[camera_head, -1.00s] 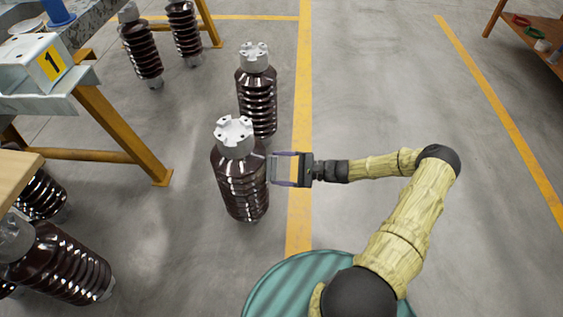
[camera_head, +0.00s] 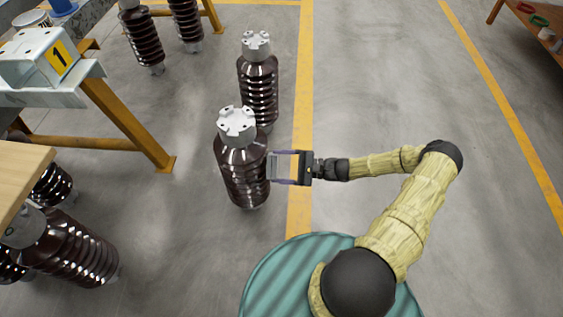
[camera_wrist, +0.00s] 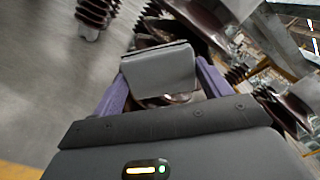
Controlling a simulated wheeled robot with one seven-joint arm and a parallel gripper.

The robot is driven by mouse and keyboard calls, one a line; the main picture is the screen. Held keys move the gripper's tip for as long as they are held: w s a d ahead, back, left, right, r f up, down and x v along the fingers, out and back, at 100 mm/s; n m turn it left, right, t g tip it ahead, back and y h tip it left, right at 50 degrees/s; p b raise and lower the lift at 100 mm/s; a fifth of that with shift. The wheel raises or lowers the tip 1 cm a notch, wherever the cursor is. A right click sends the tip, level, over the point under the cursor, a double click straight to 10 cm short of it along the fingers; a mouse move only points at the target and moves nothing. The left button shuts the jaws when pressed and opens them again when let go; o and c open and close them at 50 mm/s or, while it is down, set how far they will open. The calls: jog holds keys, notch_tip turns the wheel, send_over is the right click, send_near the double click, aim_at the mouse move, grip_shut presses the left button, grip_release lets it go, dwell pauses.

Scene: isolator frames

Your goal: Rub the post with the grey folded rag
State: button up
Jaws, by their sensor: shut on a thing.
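The near post (camera_head: 238,180) is a dark brown ribbed insulator with a light grey metal cap, upright on the floor. My gripper (camera_head: 276,167) is at its right side, about mid-height, pointing left. The purple fingers are shut on the grey folded rag (camera_head: 271,166), which lies at the post's right side. In the wrist view the rag (camera_wrist: 160,75) is a flat grey pad between the fingers, with dark ribbed surface just beyond it. Its far face is hidden, so I cannot tell for certain whether it touches.
A second similar insulator (camera_head: 258,90) stands just behind the near one. More insulators (camera_head: 62,248) are at lower left, beside a wooden tabletop (camera_head: 22,178). A workbench with yellow legs (camera_head: 128,122) stands at left. The floor on the right is open up to a shelf (camera_head: 530,28).

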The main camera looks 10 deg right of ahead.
jog(key=shift+d+r+p, duration=0.1)
jog(key=shift+r+p, duration=0.85)
jog(key=shift+p, duration=0.05)
jog(key=shift+w+d+b, duration=0.25)
jog(key=shift+w+b, duration=0.15)
jog(key=shift+w, duration=0.5)
jog(key=shift+w+d+b, duration=0.2)
jog(key=shift+w+b, duration=0.15)
jog(key=shift+w, duration=0.55)
jog(key=shift+w, duration=0.1)
